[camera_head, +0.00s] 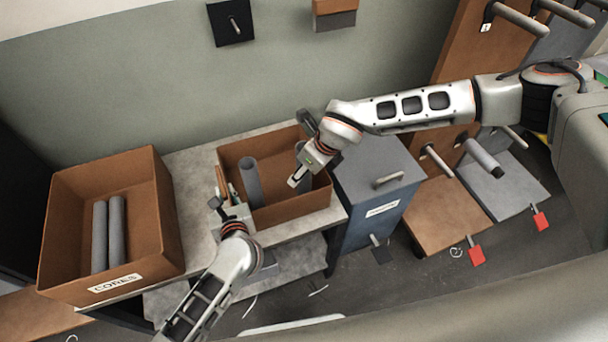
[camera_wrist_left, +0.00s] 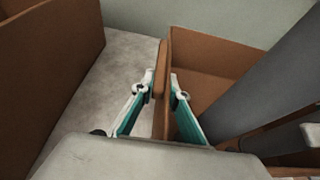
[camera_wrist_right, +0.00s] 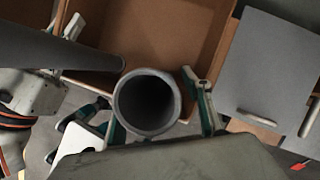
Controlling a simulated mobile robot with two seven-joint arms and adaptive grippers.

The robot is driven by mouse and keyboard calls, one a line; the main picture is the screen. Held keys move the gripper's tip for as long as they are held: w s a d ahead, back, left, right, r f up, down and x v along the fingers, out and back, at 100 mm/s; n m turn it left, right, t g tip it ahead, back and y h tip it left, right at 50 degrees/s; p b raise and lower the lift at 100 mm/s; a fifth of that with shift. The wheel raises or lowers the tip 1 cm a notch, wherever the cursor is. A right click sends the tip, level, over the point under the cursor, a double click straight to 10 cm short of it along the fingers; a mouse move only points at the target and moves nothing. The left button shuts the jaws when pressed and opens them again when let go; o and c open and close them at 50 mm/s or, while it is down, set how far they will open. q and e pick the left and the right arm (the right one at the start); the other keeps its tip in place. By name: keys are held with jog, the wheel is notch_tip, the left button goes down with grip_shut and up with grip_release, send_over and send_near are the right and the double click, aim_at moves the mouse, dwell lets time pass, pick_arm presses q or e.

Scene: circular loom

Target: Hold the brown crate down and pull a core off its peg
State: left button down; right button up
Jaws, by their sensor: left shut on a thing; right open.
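The brown crate (camera_head: 290,207) stands on the grey bench with two grey cores upright in it. My left gripper (camera_head: 229,190) is shut on the crate's left wall, which shows between its fingers in the left wrist view (camera_wrist_left: 162,95). The left core (camera_head: 251,182) stands just right of that gripper. My right gripper (camera_wrist_right: 146,88) is open over the crate's right side. The right core (camera_wrist_right: 147,103) shows its hollow top between the right fingers, with no clear grip on it. In the head view the right arm partly hides this core. The pegs are hidden.
A brown box labelled CORES (camera_head: 165,235) with two grey cores (camera_head: 108,235) in it stands at the left. A blue-grey cabinet (camera_head: 360,220) with a handle stands close to the crate's right. Bare bench (camera_head: 190,190) lies between the box and the crate.

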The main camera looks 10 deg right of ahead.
grip_shut()
jog(key=shift+r, duration=6.25)
notch_tip(320, 180, up, 8)
